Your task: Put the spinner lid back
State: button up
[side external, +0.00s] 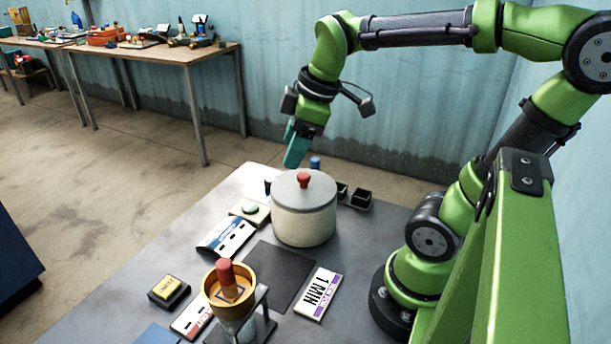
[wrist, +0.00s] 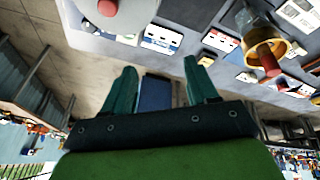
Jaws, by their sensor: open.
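The spinner (side external: 303,226) is a pale, round drum standing on the grey table. Its grey lid (side external: 284,190), with a red knob (side external: 303,180), lies on top of the drum and looks level in the side view. The lid's edge and the knob (wrist: 107,8) also show at the top left of the wrist view. My gripper (side external: 292,160) is above and behind the spinner, a little left of the knob and apart from it. Its teal fingers (wrist: 160,68) are spread with nothing between them.
A brass-coloured cup (side external: 211,287) on a stand, holding a red-handled piece, stands at the front. A dark mat (side external: 272,276), a "1 MIN" card (side external: 318,293), a yellow button (side external: 169,288) and a green-white button (side external: 250,210) lie around. Small black containers (side external: 360,199) stand behind the spinner.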

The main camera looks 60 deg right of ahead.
jog(key=s+a+f+m+t+y, duration=0.1)
jog(key=s+a+m+t, duration=0.2)
jog(key=m, duration=0.7)
jog(key=shift+a, duration=1.2)
